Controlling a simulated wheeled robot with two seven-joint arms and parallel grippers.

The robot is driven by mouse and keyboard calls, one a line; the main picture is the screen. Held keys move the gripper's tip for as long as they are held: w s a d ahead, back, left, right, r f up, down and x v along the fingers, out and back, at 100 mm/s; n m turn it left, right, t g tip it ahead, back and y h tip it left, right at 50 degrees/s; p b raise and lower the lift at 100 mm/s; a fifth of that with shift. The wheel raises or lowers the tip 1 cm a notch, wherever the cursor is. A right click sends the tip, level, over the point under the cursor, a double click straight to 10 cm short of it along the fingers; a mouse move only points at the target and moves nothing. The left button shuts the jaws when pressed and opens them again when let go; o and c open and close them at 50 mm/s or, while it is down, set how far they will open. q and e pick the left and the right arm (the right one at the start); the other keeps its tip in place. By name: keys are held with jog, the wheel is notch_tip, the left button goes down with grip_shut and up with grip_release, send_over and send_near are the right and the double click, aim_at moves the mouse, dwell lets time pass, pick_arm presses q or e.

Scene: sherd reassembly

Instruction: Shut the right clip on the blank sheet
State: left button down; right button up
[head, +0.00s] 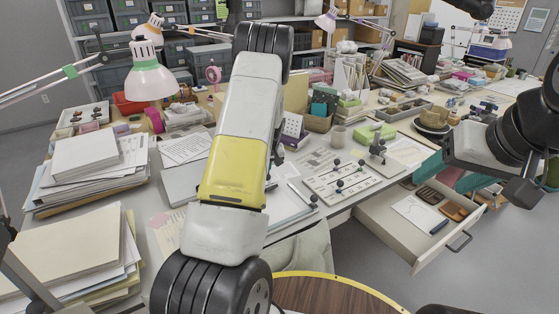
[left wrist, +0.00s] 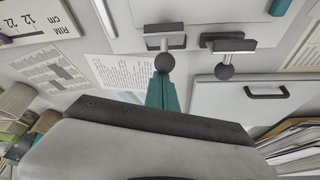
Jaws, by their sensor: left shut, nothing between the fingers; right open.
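In the left wrist view a pale sheet (left wrist: 205,10) lies at the top, with two clips at its edge, each a dark bar with a black ball knob. One clip (left wrist: 164,29) is in the middle; the other clip (left wrist: 235,46) is farther right in the picture. This view seems to look from the far side, so the middle one appears to be the right clip. My left gripper (left wrist: 163,82) is shut and empty, its teal fingers close to that clip's knob; contact is unclear. Whether either clip is shut is unclear. My right gripper (head: 460,176) is open over the drawer, far from the sheet.
My left arm hides part of the desk. An open drawer (head: 405,240) juts out at the right. Paper stacks (head: 85,160) and a lamp (head: 150,80) stand left. A handled grey case (left wrist: 220,100) is near the clips.

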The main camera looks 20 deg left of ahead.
pick_arm(q)
jog(key=shift+s+d, duration=0.35)
jog(key=shift+d, duration=0.1)
jog(key=shift+r, duration=0.2)
jog(key=shift+r, duration=0.7)
jog(key=shift+w, duration=0.1)
